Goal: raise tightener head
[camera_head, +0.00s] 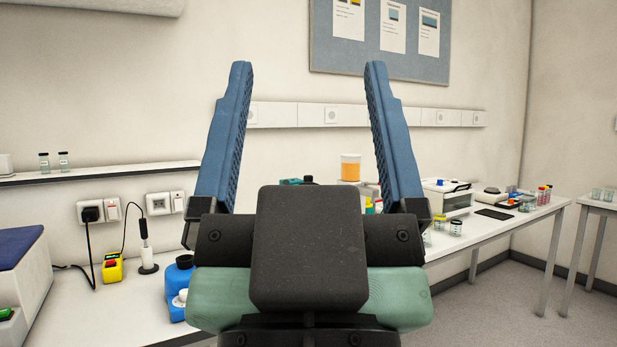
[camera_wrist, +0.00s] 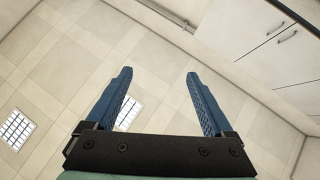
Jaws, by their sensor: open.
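My gripper (camera_head: 308,68) is open and empty, its two blue fingers pointing up in the middle of the head view. In the wrist view, my gripper (camera_wrist: 157,74) shows spread fingers with nothing between them. I cannot make out a tightener head for sure. My gripper is well apart from both. My gripper and wrist hide the middle of the bench.
A blue container (camera_head: 178,285) stands partly behind my wrist. A blue-topped machine (camera_head: 22,270) is at far left. A wall shelf (camera_head: 110,171) holds two small jars. An orange-filled jar (camera_head: 350,167) and several vials stand right of centre. Cabinets (camera_wrist: 275,48) show in the wrist view.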

